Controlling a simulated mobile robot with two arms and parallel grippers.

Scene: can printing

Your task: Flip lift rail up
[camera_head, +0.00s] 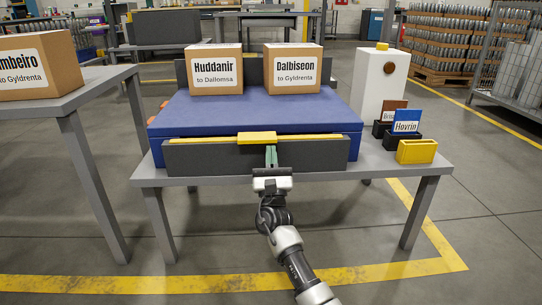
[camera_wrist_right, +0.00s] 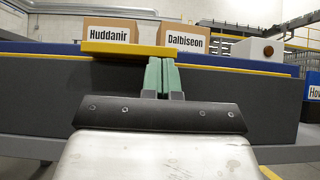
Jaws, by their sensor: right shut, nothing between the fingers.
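The lift rail (camera_head: 206,157) is a long dark grey panel along the front of a blue platform (camera_head: 170,123). A yellow tab (camera_head: 257,138) sits at the middle of its top edge, and the tab also shows in the right wrist view (camera_wrist_right: 125,50). My right gripper (camera_head: 271,156) is shut and empty, with its green fingers in front of the rail just below the tab's right half. In the right wrist view the fingertips (camera_wrist_right: 161,65) come close to the tab's right end; I cannot tell whether they touch. My left gripper is not in view.
Two cardboard boxes, Huddanir (camera_head: 215,75) and Dalbiseon (camera_head: 291,75), stand on the platform. A white post with a brown button (camera_head: 380,85), small card holders (camera_head: 405,138) and a yellow holder (camera_head: 417,152) stand at right. Another table (camera_head: 60,100) with a box is at left. The front floor is clear.

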